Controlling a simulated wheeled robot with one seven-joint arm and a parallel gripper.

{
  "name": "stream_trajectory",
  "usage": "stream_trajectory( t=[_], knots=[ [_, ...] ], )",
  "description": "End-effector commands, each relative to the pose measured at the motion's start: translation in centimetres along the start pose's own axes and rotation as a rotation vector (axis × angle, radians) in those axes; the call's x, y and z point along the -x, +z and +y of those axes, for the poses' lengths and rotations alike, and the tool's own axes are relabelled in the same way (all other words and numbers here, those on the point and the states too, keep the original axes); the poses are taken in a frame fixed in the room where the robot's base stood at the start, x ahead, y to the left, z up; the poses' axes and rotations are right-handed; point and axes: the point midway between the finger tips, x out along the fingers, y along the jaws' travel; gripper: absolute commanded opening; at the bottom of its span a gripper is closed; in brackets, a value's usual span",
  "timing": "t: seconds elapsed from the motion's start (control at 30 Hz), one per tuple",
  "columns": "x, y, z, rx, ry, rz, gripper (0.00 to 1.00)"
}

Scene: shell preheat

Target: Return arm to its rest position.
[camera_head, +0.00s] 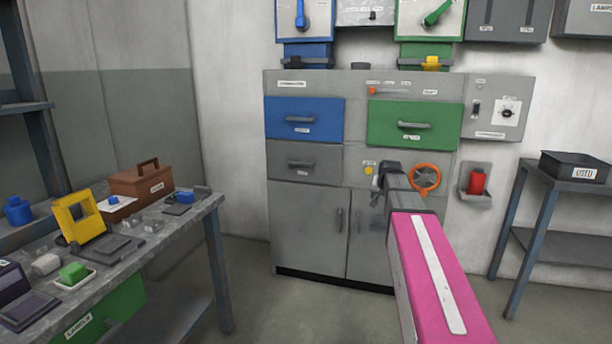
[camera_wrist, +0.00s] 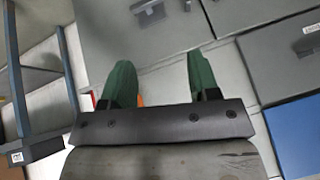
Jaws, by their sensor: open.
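My arm, with a pink link, reaches from the lower right of the head view toward the grey cabinet (camera_head: 308,215). My gripper (camera_head: 380,186) is in front of the cabinet, left of the orange handwheel (camera_head: 425,178); its fingertips are hard to make out there. In the wrist view, my gripper (camera_wrist: 161,82) shows two green fingers spread well apart with nothing between them. Grey cabinet fronts (camera_wrist: 140,30) lie beyond the fingers.
A blue drawer (camera_head: 304,130) and a green drawer (camera_head: 416,137) are shut. A cluttered workbench (camera_head: 160,230) stands at left. A black bin (camera_head: 574,166) sits on a side table at right. A red object (camera_head: 477,182) rests in a wall holder. Floor between is clear.

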Motion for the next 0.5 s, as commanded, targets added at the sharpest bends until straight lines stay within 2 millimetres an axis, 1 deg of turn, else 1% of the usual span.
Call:
stream_trajectory(
  t=[0.03, 0.07, 0.1, 0.17, 0.2, 0.27, 0.3, 0.37, 0.4, 0.47, 0.5],
  knots=[
    [-0.7, 3.7, 0.3, 0.025, 0.009, -0.042, 0.55],
    [-1.2, 5.3, 0.4, 0.041, 0.014, -0.066, 0.55],
    [-1.8, 7.6, 0.5, 0.061, 0.020, -0.096, 0.55],
    [-2.5, 11.0, 0.7, 0.094, 0.029, -0.144, 0.55],
    [-3.0, 13.2, 0.9, 0.115, 0.036, -0.175, 0.55],
    [-3.4, 16.6, 1.2, 0.148, 0.045, -0.223, 0.55],
    [-3.7, 18.8, 1.4, 0.170, 0.050, -0.253, 0.55],
    [-3.9, 22.1, 1.9, 0.202, 0.058, -0.302, 0.55],
    [-4.0, 24.2, 2.2, 0.224, 0.062, -0.333, 0.55],
    [-4.0, 27.5, 2.6, 0.256, 0.069, -0.381, 0.55],
    [-3.9, 29.5, 2.9, 0.278, 0.072, -0.411, 0.55]
  ],
)
